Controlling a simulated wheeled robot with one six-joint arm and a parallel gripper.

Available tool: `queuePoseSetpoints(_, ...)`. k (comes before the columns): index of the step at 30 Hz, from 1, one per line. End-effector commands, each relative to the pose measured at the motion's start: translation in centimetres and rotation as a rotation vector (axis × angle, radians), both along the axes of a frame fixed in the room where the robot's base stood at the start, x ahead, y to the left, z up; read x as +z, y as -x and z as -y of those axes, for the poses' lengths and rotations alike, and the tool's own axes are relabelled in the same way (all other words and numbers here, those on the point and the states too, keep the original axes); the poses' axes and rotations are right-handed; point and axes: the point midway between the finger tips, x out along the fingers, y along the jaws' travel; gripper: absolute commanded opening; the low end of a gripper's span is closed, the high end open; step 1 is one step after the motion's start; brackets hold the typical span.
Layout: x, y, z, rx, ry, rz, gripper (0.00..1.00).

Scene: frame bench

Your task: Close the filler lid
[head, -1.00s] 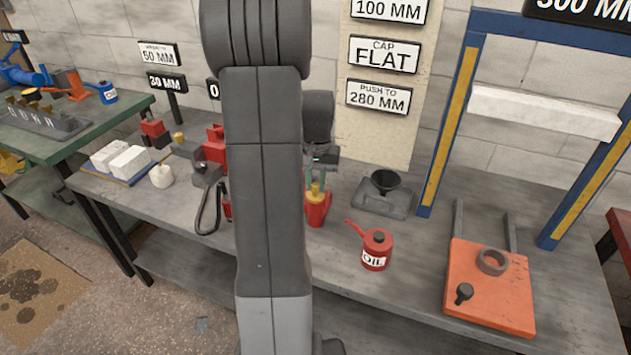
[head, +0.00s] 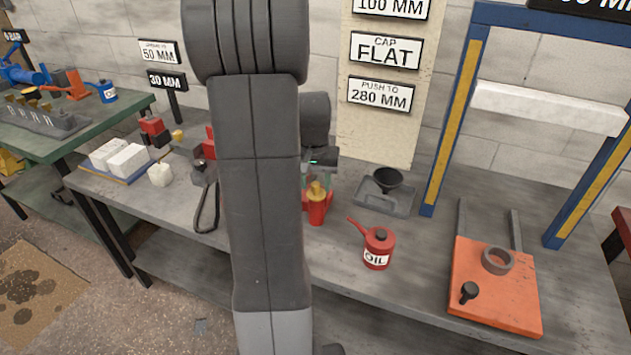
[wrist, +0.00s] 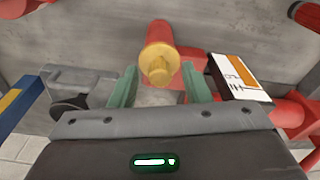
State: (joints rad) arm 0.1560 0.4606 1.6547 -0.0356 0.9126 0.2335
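A red cylinder with a yellow stepped top (head: 317,190) stands on the bench, partly behind my arm in the head view. The wrist view shows the yellow top (wrist: 160,68) on the red cylinder (wrist: 160,35). My gripper (head: 318,180) is just above it, with green fingers apart. In the wrist view my gripper (wrist: 160,85) is open and empty, and the yellow top shows in the gap between the fingers. I see no clear contact. I cannot tell which part is the filler lid; no hinged lid shows clearly.
A red oil can (head: 378,248) stands right of the cylinder. A black funnel on a grey tray (head: 385,205) is behind it. A blue press frame (head: 453,130) and an orange plate (head: 495,300) are at the right. A white label (wrist: 240,77) is close to the right finger.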

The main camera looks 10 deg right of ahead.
Motion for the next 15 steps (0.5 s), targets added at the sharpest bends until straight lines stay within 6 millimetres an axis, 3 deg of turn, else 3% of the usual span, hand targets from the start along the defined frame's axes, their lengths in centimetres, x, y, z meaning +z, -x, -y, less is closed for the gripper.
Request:
queuePoseSetpoints(8,0.6,0.0,0.0,0.000,0.000,0.001,0.43)
queuePoseSetpoints(15,4.9,0.4,-0.2,0.000,0.001,0.005,0.43)
